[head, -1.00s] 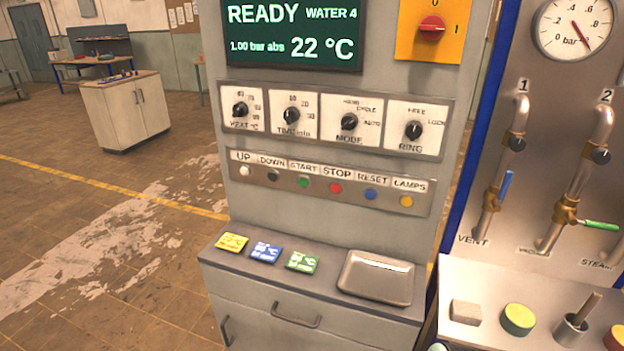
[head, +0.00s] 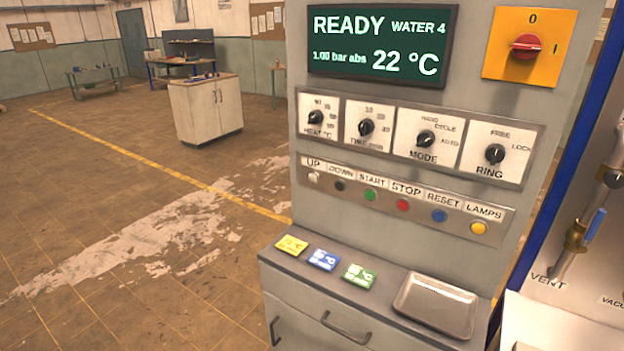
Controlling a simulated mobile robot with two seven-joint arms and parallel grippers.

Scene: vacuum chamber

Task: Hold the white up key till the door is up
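The white UP key (head: 314,177) is at the left end of the key row on the grey control cabinet, under its UP label. To its right along the key strip (head: 400,222) are the black DOWN key (head: 340,186), green START, red STOP, blue RESET and yellow LAMPS keys. Nothing touches the UP key. The screen (head: 381,47) reads READY, WATER 4, 1.00 bar abs, 22 °C. The chamber door is not identifiable in this view. Neither of my grippers is in view.
Above the keys are the HEAT, TIME, MODE and RING knobs and a red rotary switch (head: 528,45). A ledge below holds yellow, blue and green cards and a metal tray (head: 437,304). A pipe panel stands at right. Open floor lies left.

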